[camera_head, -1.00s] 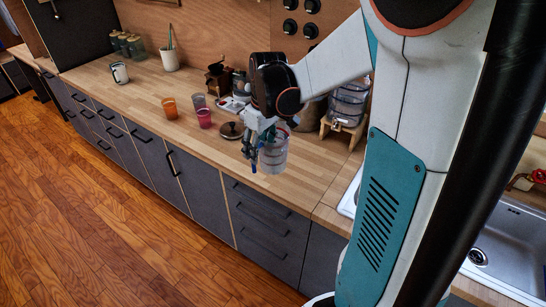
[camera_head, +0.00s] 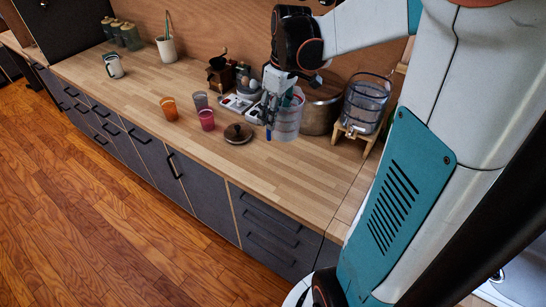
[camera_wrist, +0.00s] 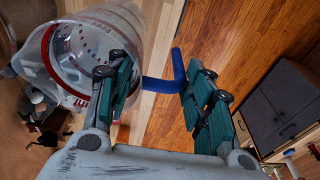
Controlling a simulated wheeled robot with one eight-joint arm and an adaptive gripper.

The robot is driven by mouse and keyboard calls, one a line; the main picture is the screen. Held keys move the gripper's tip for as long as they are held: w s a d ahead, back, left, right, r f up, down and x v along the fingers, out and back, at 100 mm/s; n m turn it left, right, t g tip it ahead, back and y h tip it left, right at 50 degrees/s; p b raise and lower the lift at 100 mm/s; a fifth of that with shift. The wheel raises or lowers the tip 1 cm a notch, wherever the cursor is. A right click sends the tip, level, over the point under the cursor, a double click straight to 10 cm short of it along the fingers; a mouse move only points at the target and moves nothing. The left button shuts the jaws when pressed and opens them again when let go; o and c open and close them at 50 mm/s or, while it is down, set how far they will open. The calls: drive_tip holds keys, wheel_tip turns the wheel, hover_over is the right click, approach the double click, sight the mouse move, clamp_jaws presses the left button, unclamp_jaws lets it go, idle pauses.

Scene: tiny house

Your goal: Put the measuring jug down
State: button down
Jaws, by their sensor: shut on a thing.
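The measuring jug (camera_head: 288,123) is clear with red markings; it also shows large at the upper left of the wrist view (camera_wrist: 118,35). A blue piece (camera_wrist: 166,78) lies between the fingers, perhaps the jug's handle. The jug looks roughly upright over the wooden counter (camera_head: 240,168), in front of a metal pot. I cannot tell whether its base touches the counter.
A pot (camera_head: 319,112) and a glass dispenser on a wooden stand (camera_head: 364,103) are behind and right. The counter's front stretch is clear.

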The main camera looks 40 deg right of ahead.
drive_tip(key=shift+w+d, duration=0.1)
drive_tip(key=shift+w, duration=0.15)
drive_tip(key=shift+w+f, duration=0.1)
drive_tip(key=shift+f, duration=0.05)
wheel_tip(320, 180, down, 20)
drive_tip(key=b, duration=0.3)
drive_tip(key=shift+r+b, duration=0.2)
drive_tip(key=shift+b, duration=0.2)
drive_tip(key=c, duration=0.8)
unclamp_jaws()
wheel_tip(320, 180, up, 12)
drive_tip(key=s+p, duration=0.1)
drive_tip(key=p, duration=0.1)
drive_tip(key=shift+s+d, duration=0.4)
